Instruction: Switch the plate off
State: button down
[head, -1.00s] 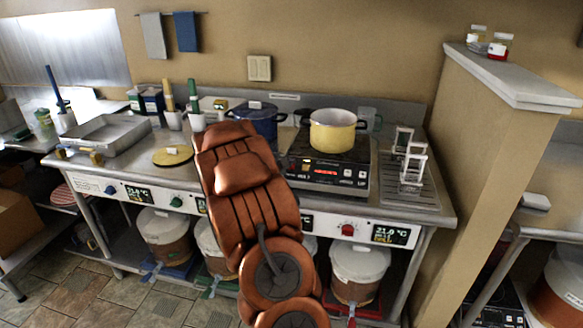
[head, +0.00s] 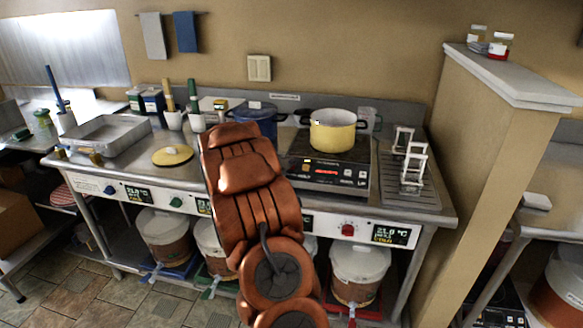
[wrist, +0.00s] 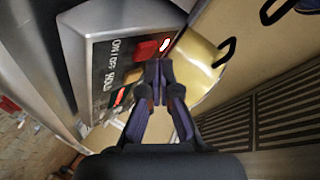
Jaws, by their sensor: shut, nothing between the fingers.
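The hot plate (head: 328,172) is a dark, steel-edged unit on the counter, with a lit red display on its front panel. A yellow pot (head: 333,138) stands on it. In the wrist view the plate's panel (wrist: 105,62) shows close up, with "ON/OFF" and "HOLD" lettering, a red button (wrist: 146,48) and a small white light (wrist: 164,45). My gripper (wrist: 158,68) is shut and empty, its tips over the panel near the red button. I cannot tell whether they touch it. In the head view my copper arm hides the gripper.
A blue pot (head: 257,118) stands left of the plate. A rack with small frames (head: 414,168) is to its right. A yellow lid (head: 172,156) lies farther left. Lidded buckets (head: 358,262) stand below the counter. A partition wall (head: 497,150) bounds the right side.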

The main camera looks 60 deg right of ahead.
jog(key=shift+w+d+f, duration=0.1)
jog(key=shift+d+f, duration=0.1)
jog(key=shift+f, duration=0.2)
dwell(0.5)
jog(key=shift+r, duration=0.1)
jog(key=shift+a+r, duration=0.45)
jog(key=shift+r, duration=0.25)
notch_tip(320, 180, up, 5)
jog(key=s+a+p, duration=0.1)
jog(key=a+p, duration=0.1)
jog(key=p, duration=0.1)
jog(key=shift+s+a+r, duration=0.15)
jog(key=shift+a, duration=0.2)
dwell(0.9)
